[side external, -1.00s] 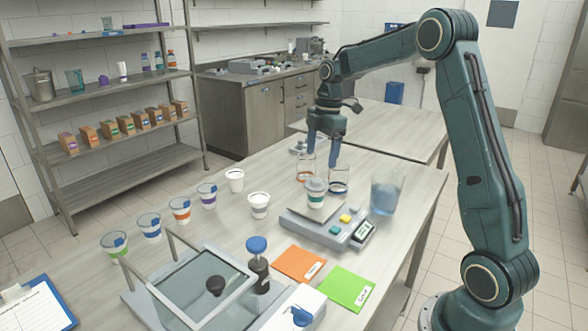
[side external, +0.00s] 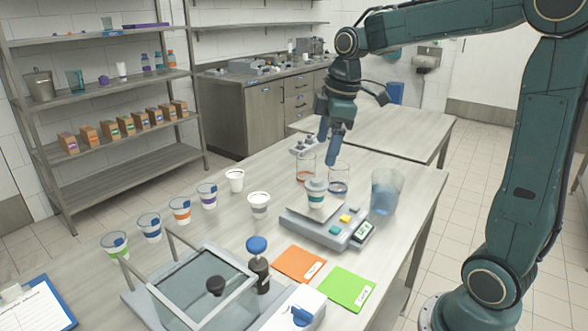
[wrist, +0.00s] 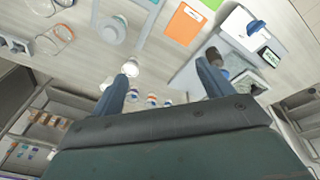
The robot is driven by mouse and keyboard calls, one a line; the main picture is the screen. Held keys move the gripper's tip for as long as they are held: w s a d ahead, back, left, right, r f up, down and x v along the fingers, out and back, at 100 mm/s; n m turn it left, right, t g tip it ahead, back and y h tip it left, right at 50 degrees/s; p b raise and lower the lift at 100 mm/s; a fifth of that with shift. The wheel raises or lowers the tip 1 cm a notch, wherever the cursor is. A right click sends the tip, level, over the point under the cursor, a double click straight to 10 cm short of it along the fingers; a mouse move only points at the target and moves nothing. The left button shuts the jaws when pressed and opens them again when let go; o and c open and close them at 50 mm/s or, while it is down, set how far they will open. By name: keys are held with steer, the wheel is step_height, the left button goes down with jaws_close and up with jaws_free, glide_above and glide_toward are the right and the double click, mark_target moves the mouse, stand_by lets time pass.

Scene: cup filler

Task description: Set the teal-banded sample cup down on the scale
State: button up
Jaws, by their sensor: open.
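The teal-banded sample cup (side external: 316,198) stands upright on the pan of the scale (side external: 300,224) in the side view. It has a pale top. My gripper (side external: 334,160) is above it and a little to the right, apart from it, with its fingers pointing down; they overlap in this view. In the wrist view the two fingers of my gripper (wrist: 162,88) are spread with nothing between them. A round pale shape (wrist: 113,28) at the upper left there looks like the cup on the scale, but its band does not show.
Two glass beakers (side external: 306,168) stand just behind the scale, and a larger beaker (side external: 386,191) of blue liquid stands to its right. A white cup (side external: 259,203) is to the left. An orange card (side external: 299,264) and green card (side external: 347,289) lie in front.

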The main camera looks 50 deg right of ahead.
steer(key=s+a+m+t, duration=0.1)
steer(key=s+a+m, duration=0.1)
steer(key=s, duration=0.4)
steer(key=s+a+m+t, duration=0.1)
steer(key=s+a+m, duration=0.2)
steer(key=s, duration=0.3)
steer(key=s+a+f+m+t, duration=0.1)
steer(key=s+a+m, duration=0.2)
steer(key=s, duration=0.3)
steer(key=shift+s+a, duration=0.15)
steer(key=shift+a, duration=0.3)
